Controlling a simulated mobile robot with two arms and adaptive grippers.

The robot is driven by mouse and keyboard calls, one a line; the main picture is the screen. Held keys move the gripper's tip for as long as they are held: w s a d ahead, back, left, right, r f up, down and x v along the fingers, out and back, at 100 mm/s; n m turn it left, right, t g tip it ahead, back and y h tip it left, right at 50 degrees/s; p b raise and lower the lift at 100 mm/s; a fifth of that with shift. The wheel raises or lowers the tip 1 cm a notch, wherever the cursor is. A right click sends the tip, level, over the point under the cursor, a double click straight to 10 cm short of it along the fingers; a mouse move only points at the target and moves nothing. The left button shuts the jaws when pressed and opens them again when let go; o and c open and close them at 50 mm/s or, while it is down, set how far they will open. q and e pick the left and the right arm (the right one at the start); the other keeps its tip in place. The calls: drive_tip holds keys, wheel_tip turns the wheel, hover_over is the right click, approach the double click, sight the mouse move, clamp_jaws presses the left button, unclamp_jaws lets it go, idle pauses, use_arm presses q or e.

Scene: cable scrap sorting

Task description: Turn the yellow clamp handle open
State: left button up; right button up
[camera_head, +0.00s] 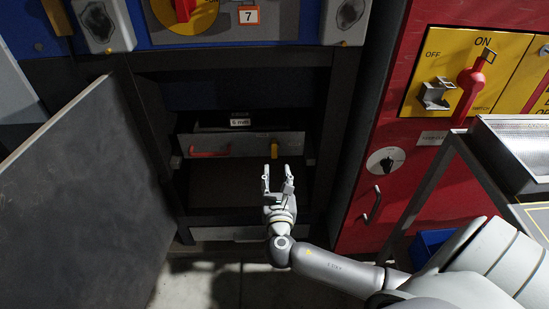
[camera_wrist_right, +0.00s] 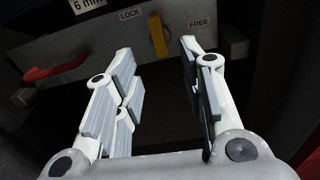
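The yellow clamp handle (camera_head: 275,148) is on the front of a grey drawer-like unit inside the dark cabinet. In the right wrist view the handle (camera_wrist_right: 158,36) stands nearly upright between a LOCK label (camera_wrist_right: 130,14) and a FREE label (camera_wrist_right: 199,23). My right gripper (camera_head: 278,180) is open and empty just in front of and below the handle. In the wrist view its fingers (camera_wrist_right: 155,75) point towards the handle, which shows between and beyond the fingertips, apart from them. My left gripper is not in view.
A red handle (camera_head: 209,154) is on the same front, to the left, under a "6 mm" label (camera_head: 240,122). An open grey door (camera_head: 85,200) fills the left. A red cabinet (camera_head: 400,150) with a red switch lever (camera_head: 473,80) stands right. The space below the unit is open.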

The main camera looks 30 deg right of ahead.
sight(274, 146)
drive_tip(key=shift+h, duration=0.3)
drive_tip(key=w+d, duration=0.1)
drive_tip(key=w+d+r+b, duration=0.1)
drive_tip(key=w, duration=0.3)
drive_tip(key=shift+d+r, duration=0.4)
drive_tip(key=shift+n, duration=0.3)
drive_tip(key=b+x, duration=0.1)
drive_tip(key=x, duration=0.3)
drive_tip(key=shift+w, duration=0.15)
drive_tip(key=shift+w+d+r, duration=0.1)
drive_tip(key=shift+w+d, duration=0.1)
drive_tip(key=shift+w, duration=0.05)
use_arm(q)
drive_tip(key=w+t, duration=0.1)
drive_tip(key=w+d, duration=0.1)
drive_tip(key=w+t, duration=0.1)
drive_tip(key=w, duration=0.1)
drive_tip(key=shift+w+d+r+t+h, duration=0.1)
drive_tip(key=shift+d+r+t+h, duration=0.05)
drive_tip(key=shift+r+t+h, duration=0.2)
use_arm(e)
clamp_jaws()
